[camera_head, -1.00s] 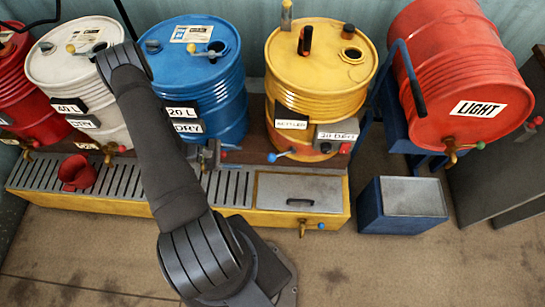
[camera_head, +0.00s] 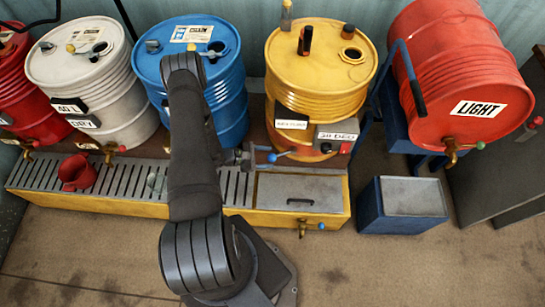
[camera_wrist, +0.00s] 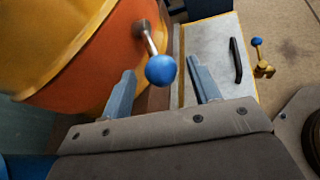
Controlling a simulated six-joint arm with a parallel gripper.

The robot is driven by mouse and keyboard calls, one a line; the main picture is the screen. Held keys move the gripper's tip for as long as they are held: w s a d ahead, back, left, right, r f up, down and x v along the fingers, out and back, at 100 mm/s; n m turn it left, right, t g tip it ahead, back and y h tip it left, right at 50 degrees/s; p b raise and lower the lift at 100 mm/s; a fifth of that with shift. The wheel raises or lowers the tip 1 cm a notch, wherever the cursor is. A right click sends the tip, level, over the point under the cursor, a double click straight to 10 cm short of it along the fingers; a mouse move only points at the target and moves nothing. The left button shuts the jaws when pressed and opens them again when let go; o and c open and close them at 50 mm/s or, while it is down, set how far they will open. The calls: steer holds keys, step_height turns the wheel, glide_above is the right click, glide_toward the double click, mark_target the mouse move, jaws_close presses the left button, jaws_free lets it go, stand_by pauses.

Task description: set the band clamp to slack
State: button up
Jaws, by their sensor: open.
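The yellow drum (camera_head: 315,92) has an orange band (camera_head: 300,150) around its foot, taken as the band clamp, with a short metal lever ending in a blue ball (camera_head: 272,157). In the wrist view the blue ball (camera_wrist: 160,71) is large and the lever (camera_wrist: 146,38) runs up from it to the orange surface. My gripper (camera_head: 246,158) is just left of the ball in the head view. In the wrist view my open fingers (camera_wrist: 161,68) stand either side of the ball, with gaps visible on both sides.
A control box with a red switch (camera_head: 346,148) sits right of the lever. Below is the drip tray with a grey lid (camera_head: 300,192) and a blue-handled tap (camera_head: 303,228).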

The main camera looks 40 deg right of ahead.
mark_target(279, 155)
steer(key=shift+x, duration=1.55)
steer(key=shift+r, duration=0.1)
jaws_close()
